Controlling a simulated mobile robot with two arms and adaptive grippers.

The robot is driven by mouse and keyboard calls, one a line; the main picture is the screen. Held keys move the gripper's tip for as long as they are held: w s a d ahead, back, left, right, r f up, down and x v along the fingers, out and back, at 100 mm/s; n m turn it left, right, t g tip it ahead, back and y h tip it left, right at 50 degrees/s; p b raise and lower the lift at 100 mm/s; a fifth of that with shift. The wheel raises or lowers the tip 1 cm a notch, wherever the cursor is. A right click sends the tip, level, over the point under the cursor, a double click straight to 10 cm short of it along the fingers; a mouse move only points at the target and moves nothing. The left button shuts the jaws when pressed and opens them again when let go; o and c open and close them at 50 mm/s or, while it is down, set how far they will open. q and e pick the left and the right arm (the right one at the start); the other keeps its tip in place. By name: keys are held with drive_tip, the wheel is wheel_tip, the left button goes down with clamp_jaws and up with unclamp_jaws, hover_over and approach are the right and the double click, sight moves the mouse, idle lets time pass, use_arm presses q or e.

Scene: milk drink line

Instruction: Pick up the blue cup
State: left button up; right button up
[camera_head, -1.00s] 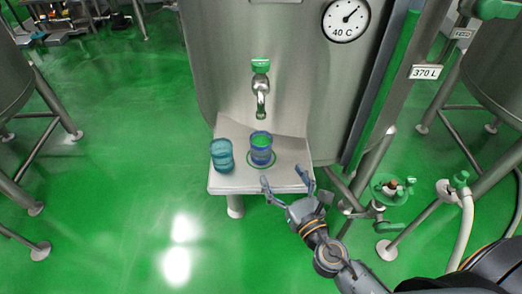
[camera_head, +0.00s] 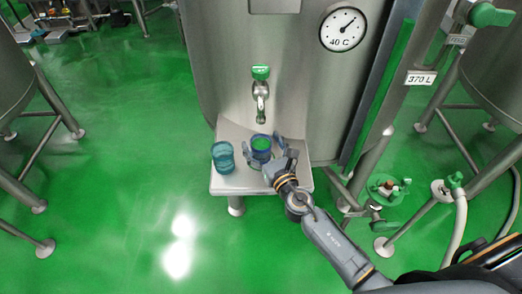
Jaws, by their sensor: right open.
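The blue cup (camera_head: 261,144) stands upright on the small metal shelf (camera_head: 236,183) below the tap. Green shows inside its rim. My right gripper (camera_head: 264,154) is open at the cup, with one finger at its left front and the other at its right side. I cannot tell whether the fingers touch it. The gripper hides the cup's lower part. My left gripper is not in view.
A teal, see-through cup (camera_head: 223,157) stands close to the left on the same shelf. The tap (camera_head: 261,92) with a green handle hangs above the blue cup from the steel tank (camera_head: 228,60). A valve with a green handle (camera_head: 388,188) is at the right.

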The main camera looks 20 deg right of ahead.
drive_tip(key=shift+w, duration=0.35)
drive_tip(key=c, duration=1.6)
drive_tip(key=shift+r, duration=0.1)
